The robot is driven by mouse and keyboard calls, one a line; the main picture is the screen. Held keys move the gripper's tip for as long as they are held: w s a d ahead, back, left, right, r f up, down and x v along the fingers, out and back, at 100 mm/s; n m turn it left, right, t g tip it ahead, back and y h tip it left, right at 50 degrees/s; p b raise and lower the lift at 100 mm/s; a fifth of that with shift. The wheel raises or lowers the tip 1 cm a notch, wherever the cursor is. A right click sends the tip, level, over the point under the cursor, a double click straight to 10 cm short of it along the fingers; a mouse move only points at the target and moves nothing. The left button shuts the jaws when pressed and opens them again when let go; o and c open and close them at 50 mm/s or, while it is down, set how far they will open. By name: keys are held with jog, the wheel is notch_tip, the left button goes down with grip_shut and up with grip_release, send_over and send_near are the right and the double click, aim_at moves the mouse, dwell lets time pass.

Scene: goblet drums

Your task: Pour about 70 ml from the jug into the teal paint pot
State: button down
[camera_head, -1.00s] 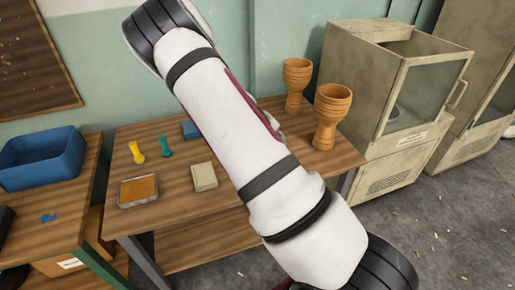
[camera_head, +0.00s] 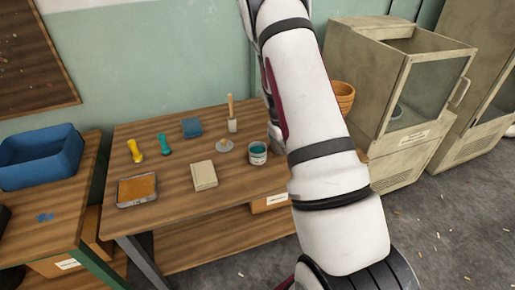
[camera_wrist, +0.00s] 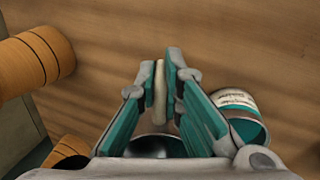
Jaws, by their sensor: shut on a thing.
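The teal paint pot (camera_head: 258,153) stands upright on the wooden table, left of my arm, with teal paint inside and a pale label. In the wrist view the pot (camera_wrist: 240,108) is just right of my gripper. My gripper (camera_wrist: 163,82) is shut on a cream handle (camera_wrist: 160,95). The dark round metallic body of the jug (camera_wrist: 155,146) shows below, between my fingers, partly hidden by the gripper. Its contents and tilt cannot be told. In the head view my arm hides the gripper and most of the jug.
A cabinet (camera_head: 400,100) stands right of the table.

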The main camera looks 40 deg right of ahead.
jog(key=shift+s+d+f+t+y, duration=0.15)
jog(key=shift+d+y, duration=0.35)
jog(key=shift+y, duration=0.25)
jog(key=shift+d+t+y, duration=0.15)
jog(key=shift+d+y, duration=0.3)
jog(key=shift+y, duration=0.3)
